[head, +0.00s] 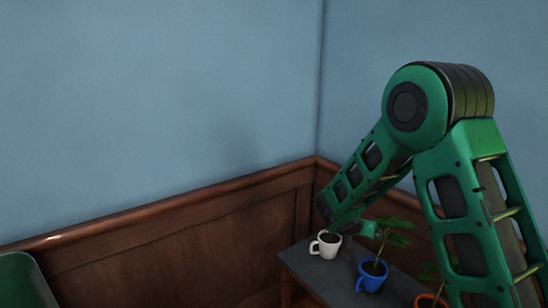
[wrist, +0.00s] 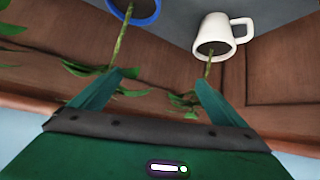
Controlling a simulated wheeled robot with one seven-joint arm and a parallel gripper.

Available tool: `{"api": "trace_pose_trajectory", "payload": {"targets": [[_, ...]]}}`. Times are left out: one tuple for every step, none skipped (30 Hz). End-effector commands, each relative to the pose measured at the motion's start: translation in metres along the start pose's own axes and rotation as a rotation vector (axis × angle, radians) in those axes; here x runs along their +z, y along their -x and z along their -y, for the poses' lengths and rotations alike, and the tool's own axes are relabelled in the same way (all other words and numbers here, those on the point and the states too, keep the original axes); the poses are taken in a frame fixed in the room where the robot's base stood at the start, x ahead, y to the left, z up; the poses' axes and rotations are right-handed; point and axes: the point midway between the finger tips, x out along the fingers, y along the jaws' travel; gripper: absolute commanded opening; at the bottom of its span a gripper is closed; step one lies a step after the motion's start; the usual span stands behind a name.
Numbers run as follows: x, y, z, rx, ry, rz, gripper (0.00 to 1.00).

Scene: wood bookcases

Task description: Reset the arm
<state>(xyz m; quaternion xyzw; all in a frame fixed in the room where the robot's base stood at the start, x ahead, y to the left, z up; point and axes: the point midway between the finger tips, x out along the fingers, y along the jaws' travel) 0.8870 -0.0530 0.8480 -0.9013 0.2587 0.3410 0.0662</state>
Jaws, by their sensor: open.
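My green arm folds down in the head view, and my gripper (head: 368,229) is low by the table, beside the plant in the blue mug (head: 371,276) and near the white mug (head: 327,244). In the wrist view my gripper (wrist: 155,86) has its two fingers spread wide, with nothing held between them. The white mug (wrist: 224,33) and blue mug (wrist: 144,8) show at the top of that view, with stems and leaves reaching toward the fingers. I cannot tell whether leaves touch the fingers.
The mugs stand on a dark grey table (head: 322,271) in the corner. An orange pot (head: 430,301) with a plant is partly hidden by my arm. Wood panelling (head: 190,261) and blue walls (head: 160,110) enclose the corner. A green rounded object (head: 22,282) is at lower left.

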Motion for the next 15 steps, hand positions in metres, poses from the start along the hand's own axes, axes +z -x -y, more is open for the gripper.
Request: {"api": "trace_pose_trajectory", "payload": {"targets": [[-0.007, 0.013, -0.013, -0.003, -0.001, 0.026, 0.95], [-0.008, 0.02, -0.019, -0.004, 0.004, 0.045, 0.95], [-0.01, 0.029, -0.028, -0.009, 0.01, 0.07, 0.95], [-0.011, 0.037, -0.034, -0.012, 0.016, 0.089, 0.95], [-0.011, 0.044, -0.04, -0.017, 0.022, 0.107, 0.95], [-0.012, 0.054, -0.048, -0.025, 0.032, 0.131, 0.95], [-0.011, 0.062, -0.054, -0.031, 0.04, 0.148, 0.95], [-0.011, 0.07, -0.06, -0.038, 0.047, 0.166, 0.95], [-0.01, 0.08, -0.068, -0.049, 0.059, 0.189, 0.95], [-0.01, 0.088, -0.073, -0.058, 0.068, 0.204, 0.95], [-0.009, 0.097, -0.079, -0.067, 0.077, 0.22, 0.95], [-0.007, 0.108, -0.086, -0.081, 0.091, 0.242, 0.95], [-0.006, 0.116, -0.091, -0.091, 0.101, 0.256, 0.95], [-0.004, 0.125, -0.096, -0.102, 0.113, 0.27, 0.95], [-0.001, 0.137, -0.102, -0.119, 0.129, 0.289, 0.95]]}}
